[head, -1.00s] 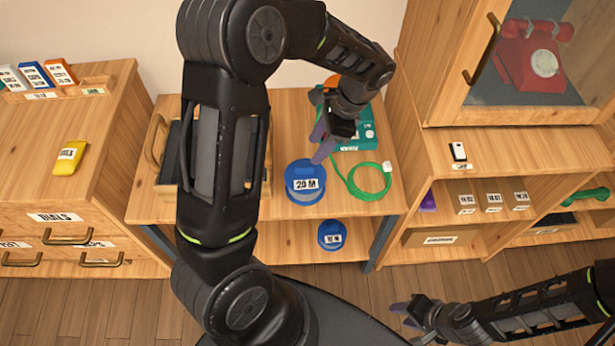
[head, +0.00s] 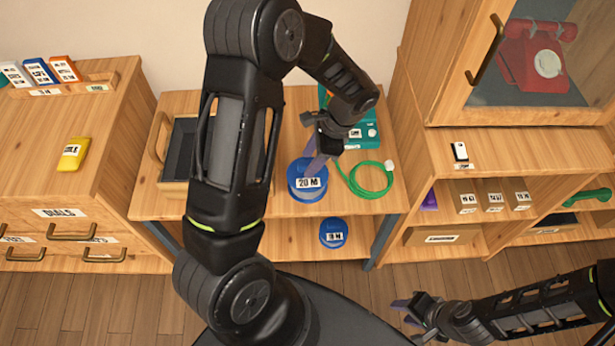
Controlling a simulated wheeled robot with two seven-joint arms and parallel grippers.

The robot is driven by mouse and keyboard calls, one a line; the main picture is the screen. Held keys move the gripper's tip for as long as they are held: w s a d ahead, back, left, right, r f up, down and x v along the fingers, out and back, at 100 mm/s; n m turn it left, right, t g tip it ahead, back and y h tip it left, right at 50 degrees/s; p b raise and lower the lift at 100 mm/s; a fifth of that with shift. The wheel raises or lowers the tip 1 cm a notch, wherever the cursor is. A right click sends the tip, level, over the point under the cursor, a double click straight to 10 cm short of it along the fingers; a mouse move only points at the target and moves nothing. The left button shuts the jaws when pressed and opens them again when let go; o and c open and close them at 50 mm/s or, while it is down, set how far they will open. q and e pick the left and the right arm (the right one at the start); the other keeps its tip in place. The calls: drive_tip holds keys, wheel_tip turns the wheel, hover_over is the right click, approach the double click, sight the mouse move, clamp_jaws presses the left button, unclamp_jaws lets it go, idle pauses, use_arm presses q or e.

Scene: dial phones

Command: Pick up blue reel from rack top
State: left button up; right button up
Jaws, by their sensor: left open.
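The blue reel (head: 307,188), labelled 20 M, lies on the rack top (head: 265,208) near its front edge. My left gripper (head: 314,160) is open, with its purple fingers pointing down at the reel's upper middle. The fingertips overlap the reel in the picture, and I cannot tell whether they touch it. A second, smaller blue reel (head: 333,233) sits on the shelf below. My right gripper (head: 402,309) is over the floor at the lower right, away from the rack, and I cannot tell its jaw state.
A coiled green cable (head: 371,178) lies right of the reel. A teal device (head: 363,131) stands behind it. A wooden tray (head: 172,187) is at the rack's left. A cabinet with a red phone (head: 537,57) stands right. A yellow box (head: 73,154) lies on the left cabinet.

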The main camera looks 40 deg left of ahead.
use_arm(q)
drive_tip(key=shift+s+a+f, duration=0.1)
drive_tip(key=shift+a+f, duration=0.05)
drive_tip(key=shift+f, duration=0.3)
drive_tip(key=shift+c, duration=0.6)
clamp_jaws()
idle(0.9)
